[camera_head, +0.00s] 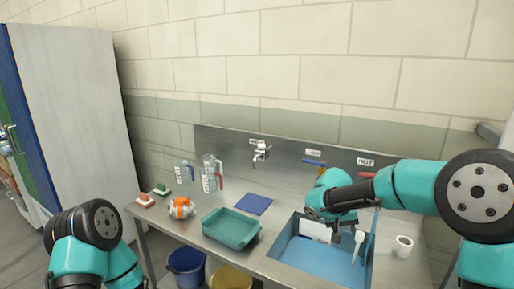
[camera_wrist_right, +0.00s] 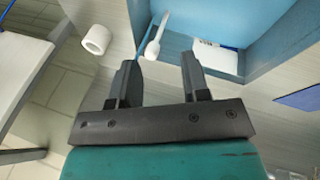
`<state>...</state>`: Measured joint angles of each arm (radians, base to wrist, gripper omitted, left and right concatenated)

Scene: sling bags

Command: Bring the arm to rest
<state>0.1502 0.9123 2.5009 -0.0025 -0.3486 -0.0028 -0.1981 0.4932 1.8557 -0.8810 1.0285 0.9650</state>
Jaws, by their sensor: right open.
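My right gripper (camera_head: 346,238) hangs above the blue sink basin (camera_head: 298,268) at the right of the counter. In the right wrist view the right gripper (camera_wrist_right: 160,64) is open, with nothing between its two fingers. A white long-handled utensil (camera_head: 358,246) leans at the basin beside the gripper. It also shows just beyond the fingers in the wrist view (camera_wrist_right: 154,45). A white block-like item (camera_head: 315,230) is at the basin's back. My left arm is folded at the lower left of the head view; its gripper is not seen.
A green tray (camera_head: 231,230), a blue mat (camera_head: 253,204), an orange-and-white object (camera_head: 182,207) and a clear jug (camera_head: 209,177) are on the counter to the left. A tap (camera_head: 261,152) sticks out from the backsplash. Buckets (camera_head: 187,267) stand below.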

